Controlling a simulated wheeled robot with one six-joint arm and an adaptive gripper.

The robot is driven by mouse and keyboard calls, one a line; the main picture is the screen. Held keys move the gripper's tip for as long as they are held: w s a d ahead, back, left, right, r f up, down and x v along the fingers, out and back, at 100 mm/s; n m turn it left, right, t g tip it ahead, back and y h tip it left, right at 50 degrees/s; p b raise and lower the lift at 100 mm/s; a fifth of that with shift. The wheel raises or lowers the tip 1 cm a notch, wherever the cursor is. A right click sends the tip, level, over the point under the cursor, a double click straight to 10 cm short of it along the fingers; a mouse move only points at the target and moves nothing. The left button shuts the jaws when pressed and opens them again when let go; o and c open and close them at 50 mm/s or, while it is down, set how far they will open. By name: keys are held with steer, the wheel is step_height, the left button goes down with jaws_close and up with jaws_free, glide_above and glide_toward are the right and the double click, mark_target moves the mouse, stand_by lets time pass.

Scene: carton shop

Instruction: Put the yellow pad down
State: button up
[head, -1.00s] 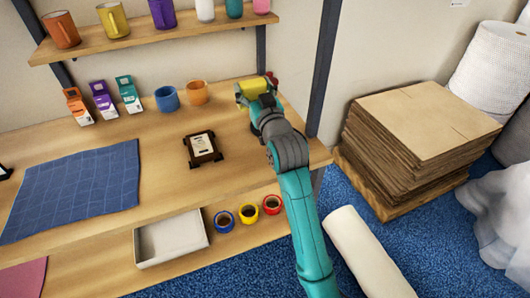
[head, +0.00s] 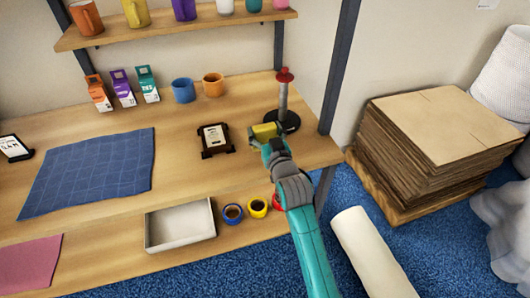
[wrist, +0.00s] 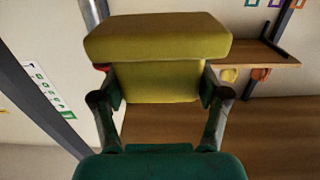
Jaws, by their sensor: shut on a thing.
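The yellow pad (head: 265,131) is held by my gripper (head: 272,143) over the right part of the wooden worktop (head: 180,190), just left of a post with a red top. In the wrist view the yellow pad (wrist: 157,40) is a thick block with a wider top part, and its lower part sits between the two fingers of my gripper (wrist: 160,92). The gripper is shut on it. I cannot tell whether the pad touches the worktop.
The red-topped post (head: 283,95) on a black base stands close behind the pad. A dark-framed label holder (head: 213,140) is to its left. Cups (head: 183,90) and small cartons (head: 98,93) stand at the back. A blue cloth (head: 90,172) lies left. Bare worktop lies in front of the holder.

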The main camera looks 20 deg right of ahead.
steer(key=shift+f, duration=3.4)
steer(key=shift+f, duration=0.2)
steer(key=o, duration=1)
steer(key=s, duration=1)
steer(key=shift+s+a+f, duration=0.2)
steer(key=shift+s+a, duration=0.05)
steer(key=shift+s, duration=0.15)
